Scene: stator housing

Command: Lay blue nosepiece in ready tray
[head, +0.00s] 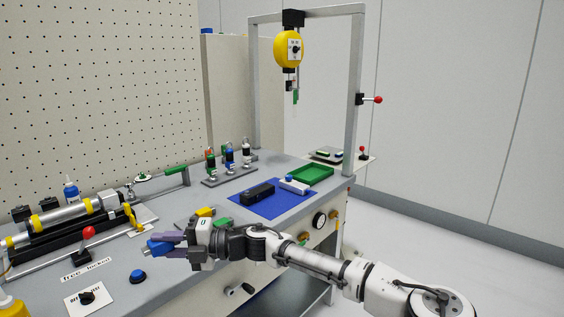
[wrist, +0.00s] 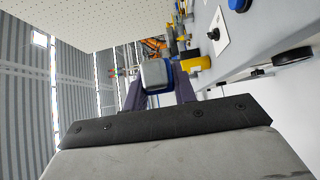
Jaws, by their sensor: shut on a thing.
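My gripper (head: 166,245) is shut on a blue piece, which I take to be the blue nosepiece (head: 155,247), above the front left of the bench. In the wrist view the blue nosepiece (wrist: 157,74) shows a grey end face with a blue edge between the two fingers of my gripper (wrist: 158,90). The fingers hide part of it. A shallow green tray (head: 311,175), possibly the ready tray, lies at the far right of the bench and looks empty. No label on it is readable.
A blue mat (head: 268,208) with a black box (head: 257,194) and a white-and-blue piece (head: 294,185) lies before the green tray. A rack (head: 230,176) with coloured tools stands behind. A metal frame (head: 354,130) rises at the right. A red-knobbed lever (head: 88,232) stands left.

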